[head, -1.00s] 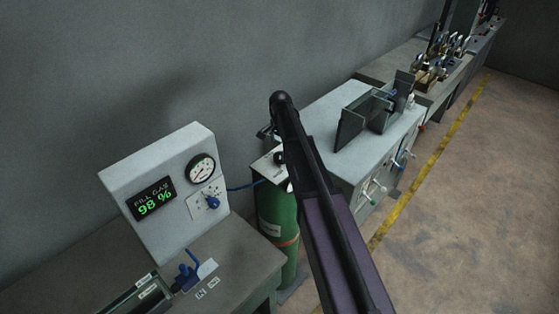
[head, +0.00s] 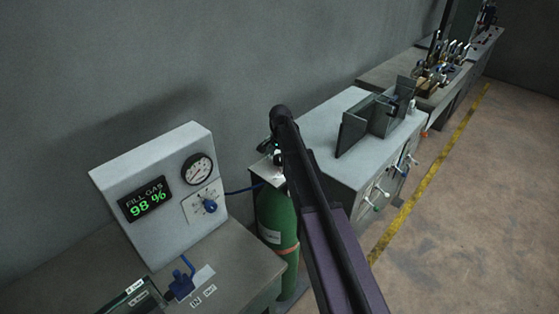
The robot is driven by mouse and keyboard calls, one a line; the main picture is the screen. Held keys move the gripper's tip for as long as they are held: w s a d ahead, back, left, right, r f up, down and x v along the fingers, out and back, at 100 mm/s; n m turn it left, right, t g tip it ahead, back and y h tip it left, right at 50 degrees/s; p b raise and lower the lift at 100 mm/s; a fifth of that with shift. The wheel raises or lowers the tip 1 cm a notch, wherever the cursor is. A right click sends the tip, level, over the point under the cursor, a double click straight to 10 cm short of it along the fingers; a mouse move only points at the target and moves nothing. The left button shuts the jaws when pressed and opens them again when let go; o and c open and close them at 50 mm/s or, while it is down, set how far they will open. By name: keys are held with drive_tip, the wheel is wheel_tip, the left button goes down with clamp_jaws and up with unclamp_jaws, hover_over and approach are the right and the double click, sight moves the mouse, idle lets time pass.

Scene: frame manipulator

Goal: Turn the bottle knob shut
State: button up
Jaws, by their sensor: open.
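The green gas bottle (head: 274,219) stands between the grey bench and the pale cabinet, with a white label and an orange band. A pale plate (head: 266,174) shows at its top. A small dark round part (head: 278,158) beside my arm may be the bottle knob; my arm covers much of this area, so its setting cannot be read. My gripper (head: 265,147) shows only as a small dark shape left of my arm's upper end, above the bottle top. Its fingers are not clear, and I cannot tell whether it touches the knob.
A white panel (head: 160,190) on the bench reads "FILL GAS 98 %" and carries a gauge (head: 198,169) and a blue knob (head: 209,206). A blue valve (head: 181,284) sits in front. The cabinet (head: 330,150) stands close on the right, with open floor beyond.

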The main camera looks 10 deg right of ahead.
drive_tip(key=c, duration=1)
drive_tip(key=shift+n, duration=0.5)
drive_tip(key=n, duration=0.2)
drive_tip(key=shift+s+n, duration=0.1)
drive_tip(key=shift+n, duration=0.3)
drive_tip(key=n, duration=0.4)
drive_tip(key=shift+n, duration=0.3)
drive_tip(key=n, duration=0.9)
drive_tip(key=shift+n, duration=0.3)
